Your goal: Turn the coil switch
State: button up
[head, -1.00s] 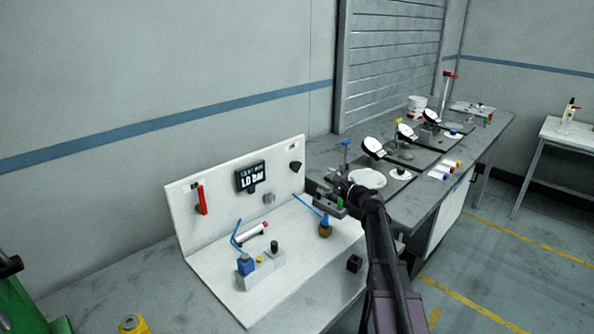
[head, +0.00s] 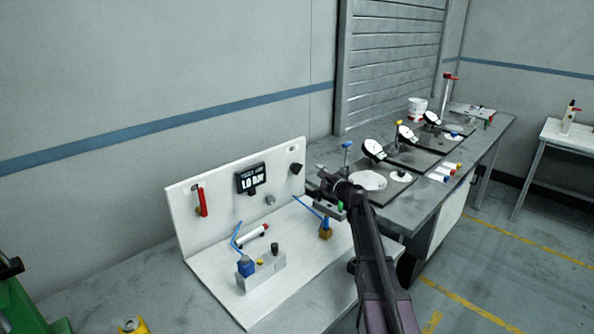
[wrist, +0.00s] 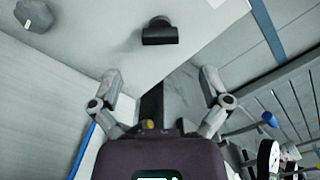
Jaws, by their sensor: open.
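A black knob (head: 297,168), which looks like the coil switch, sticks out from the upright white panel (head: 220,188) near its top right corner. In the wrist view the black knob (wrist: 159,31) is at the top centre, beyond the fingertips and roughly centred between them. My gripper (head: 323,175) is just right of the panel in the head view. In the wrist view my gripper (wrist: 160,75) is open, fingers spread and empty, apart from the knob. The knob's far side is hidden.
The panel carries a pressure display (head: 251,179), a red lever (head: 202,202) and a grey knob (head: 270,200). A blue-topped fitting (head: 325,226) with a blue tube stands below my gripper. Dial gauges (head: 374,150) stand on the bench to the right.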

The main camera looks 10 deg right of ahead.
aim_at(300, 170)
jog(key=shift+x, duration=3.95)
jog(key=c, duration=1.2)
